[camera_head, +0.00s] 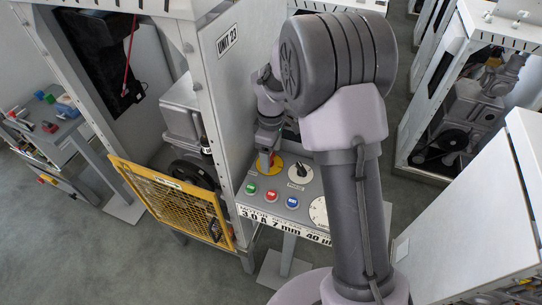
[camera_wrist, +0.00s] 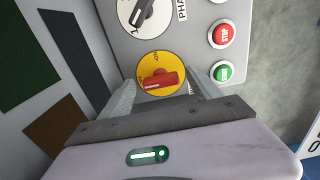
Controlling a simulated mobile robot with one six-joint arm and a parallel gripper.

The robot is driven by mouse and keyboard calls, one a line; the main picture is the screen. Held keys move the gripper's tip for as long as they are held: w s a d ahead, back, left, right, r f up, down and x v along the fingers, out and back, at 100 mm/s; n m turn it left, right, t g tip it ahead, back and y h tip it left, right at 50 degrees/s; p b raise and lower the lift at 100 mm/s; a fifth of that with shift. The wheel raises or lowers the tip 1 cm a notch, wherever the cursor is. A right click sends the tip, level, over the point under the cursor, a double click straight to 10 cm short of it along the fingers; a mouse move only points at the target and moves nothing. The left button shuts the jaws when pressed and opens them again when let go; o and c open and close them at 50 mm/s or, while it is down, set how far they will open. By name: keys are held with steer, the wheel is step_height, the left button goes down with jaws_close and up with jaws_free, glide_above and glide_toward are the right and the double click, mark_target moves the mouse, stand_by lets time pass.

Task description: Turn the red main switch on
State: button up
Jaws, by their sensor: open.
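The red main switch is a red handle on a round yellow plate (camera_wrist: 158,66). In the wrist view the red handle (camera_wrist: 162,79) lies nearly crosswise, and the small lettering on the plate is too small to read surely. My gripper (camera_wrist: 160,82) is open, with one finger on each side of the handle. I cannot tell whether either finger touches it. In the head view my gripper (camera_head: 268,150) points down over the yellow plate (camera_head: 277,165) on the grey control panel and hides part of the switch.
A black PHASE selector (camera_head: 299,171) sits beside the yellow plate. Green (camera_head: 251,188), red (camera_head: 271,196) and blue (camera_head: 292,202) buttons and a round dial (camera_head: 319,212) are on the same panel. The UNIT 23 cabinet wall (camera_head: 228,80) rises close on the left. A yellow mesh guard (camera_head: 172,203) stands front left.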

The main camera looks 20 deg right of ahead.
steer(key=shift+f, duration=0.1)
steer(key=c, duration=1.4)
steer(key=shift+m, duration=0.3)
steer(key=m, duration=0.4)
steer(key=shift+s+a, duration=0.1)
steer(key=m+b, duration=0.1)
steer(key=m, duration=0.3)
steer(key=shift+a+m, duration=0.1)
steer(key=shift+m, duration=0.2)
steer(key=m+b, duration=0.1)
steer(key=m, duration=0.3)
steer(key=shift+a, duration=0.1)
steer(key=m+b, duration=0.1)
steer(key=m, duration=0.3)
steer(key=shift+a, duration=0.1)
steer(key=shift+m, duration=0.5)
